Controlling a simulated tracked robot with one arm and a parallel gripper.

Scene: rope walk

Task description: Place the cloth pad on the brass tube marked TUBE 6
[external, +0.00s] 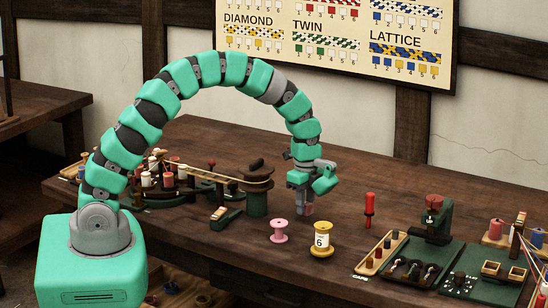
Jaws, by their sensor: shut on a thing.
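The brass-yellow, spool-shaped tube with a white label marked 6 (321,241) stands upright on the bench in the external view. The small print above the 6 is too small to read surely. My gripper (306,208) points down just behind and a little left of it, apart from it. It is shut on a small dull-pink thing at its fingertips, which may be the cloth pad; its shape is mostly hidden. I cannot tell how far it is above the bench.
A pink spool (279,231) stands left of the tube. A red-handled tool (369,209) stands to the right. A wooden rack of pegs (383,254) and green fixtures (463,272) fill the right side. A dark green post (257,198) with rope stands left of my gripper.

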